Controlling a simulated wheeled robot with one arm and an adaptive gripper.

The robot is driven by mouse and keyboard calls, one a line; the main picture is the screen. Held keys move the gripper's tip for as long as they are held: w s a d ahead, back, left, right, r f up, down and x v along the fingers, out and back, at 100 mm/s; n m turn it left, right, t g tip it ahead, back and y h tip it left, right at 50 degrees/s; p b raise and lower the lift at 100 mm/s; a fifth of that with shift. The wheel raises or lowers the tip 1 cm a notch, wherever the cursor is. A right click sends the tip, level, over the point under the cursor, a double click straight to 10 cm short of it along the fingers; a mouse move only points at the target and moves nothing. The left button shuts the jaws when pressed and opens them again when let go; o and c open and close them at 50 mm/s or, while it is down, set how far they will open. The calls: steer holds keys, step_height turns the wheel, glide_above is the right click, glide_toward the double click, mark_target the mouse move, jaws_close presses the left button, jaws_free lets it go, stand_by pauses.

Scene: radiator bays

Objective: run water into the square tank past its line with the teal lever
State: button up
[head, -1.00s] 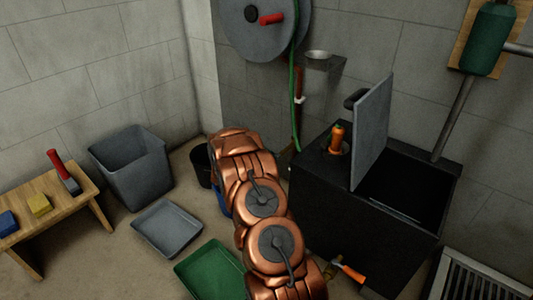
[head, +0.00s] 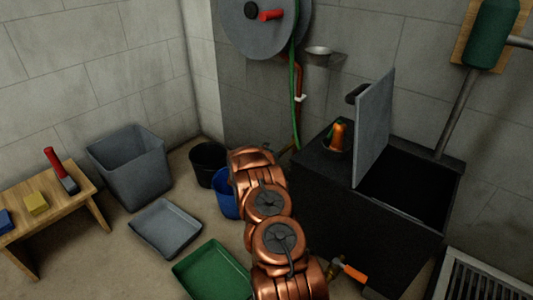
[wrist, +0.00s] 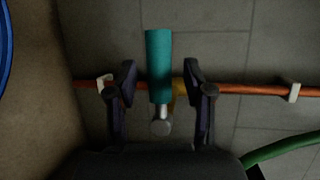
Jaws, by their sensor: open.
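The teal lever (wrist: 158,65) stands upright in the wrist view, with a round metal end below it at an orange-copper pipe (wrist: 240,89). My gripper (wrist: 161,86) is open, with one dark finger on each side of the lever and a gap to each. The lever and my gripper are hidden behind my arm in the head view. A black, square-cornered tank (head: 325,190) stands at the right in the head view, its grey lid (head: 374,128) raised. Its inside is dark; I cannot make out water or a line.
A green hose (wrist: 285,148) curves at the lower right of the wrist view. A black bucket (head: 207,162) and blue bucket (head: 224,200) stand left of my arm. Grey tray (head: 166,228), green tray (head: 208,272) and grey bin (head: 130,170) occupy the floor. An orange-handled valve (head: 354,272) juts from the tank.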

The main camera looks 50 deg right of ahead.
steer(key=shift+b+x, duration=0.3)
steer(key=shift+x, duration=0.75)
steer(key=shift+f, duration=0.1)
jaws_close()
